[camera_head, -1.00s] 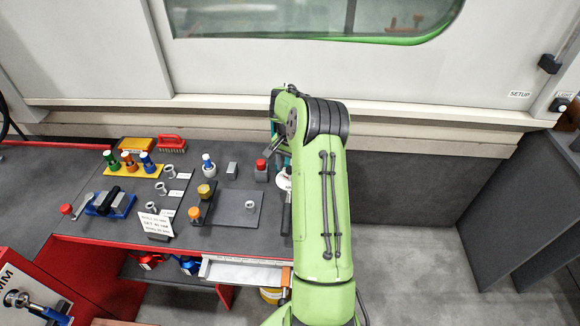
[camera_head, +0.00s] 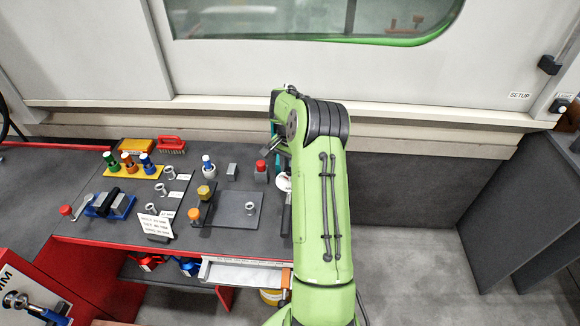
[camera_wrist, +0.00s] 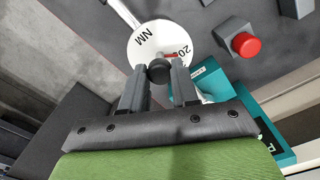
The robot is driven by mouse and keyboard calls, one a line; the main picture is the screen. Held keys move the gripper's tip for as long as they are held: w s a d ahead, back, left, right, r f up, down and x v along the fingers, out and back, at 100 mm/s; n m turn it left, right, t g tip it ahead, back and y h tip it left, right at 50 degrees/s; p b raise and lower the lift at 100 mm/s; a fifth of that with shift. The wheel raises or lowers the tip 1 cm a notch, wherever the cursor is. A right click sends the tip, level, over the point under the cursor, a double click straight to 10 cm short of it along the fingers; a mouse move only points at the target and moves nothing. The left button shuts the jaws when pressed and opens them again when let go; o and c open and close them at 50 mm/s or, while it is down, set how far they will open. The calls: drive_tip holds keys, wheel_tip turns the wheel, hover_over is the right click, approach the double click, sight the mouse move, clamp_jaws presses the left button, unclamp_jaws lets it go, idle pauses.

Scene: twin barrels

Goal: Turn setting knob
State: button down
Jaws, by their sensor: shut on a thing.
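The setting knob (camera_wrist: 158,73) is a small dark round knob in front of a white dial (camera_wrist: 146,42). The dial carries "NM", a number starting with "20" and a red mark. My gripper (camera_wrist: 160,67) is shut on the knob, one finger on each side. In the head view the edge of the white dial (camera_head: 283,183) shows beside my green arm. My arm hides the knob and my fingers there.
A teal block (camera_wrist: 246,96) stands close to the right of my gripper in the wrist view. A grey block with a red button (camera_wrist: 245,45) is nearby. The grey bench (camera_head: 120,215) holds several coloured tools and parts to the left. Open floor lies to the right.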

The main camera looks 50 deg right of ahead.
sight(290, 169)
drive_tip(key=m+b, duration=0.1)
drive_tip(key=m, duration=0.6)
drive_tip(key=shift+b, duration=0.35)
drive_tip(key=m+b, duration=0.1)
drive_tip(key=m, duration=0.3)
drive_tip(key=shift+b, duration=0.3)
drive_tip(key=shift+m+b, duration=0.55)
drive_tip(key=shift+m, duration=1.05)
drive_tip(key=shift+r, duration=0.1)
drive_tip(key=c, duration=0.8)
unclamp_jaws()
drive_tip(key=shift+c, duration=0.2)
wheel_tip(290, 169, up, 16)
drive_tip(key=p, duration=0.6)
drive_tip(key=shift+p, duration=0.3)
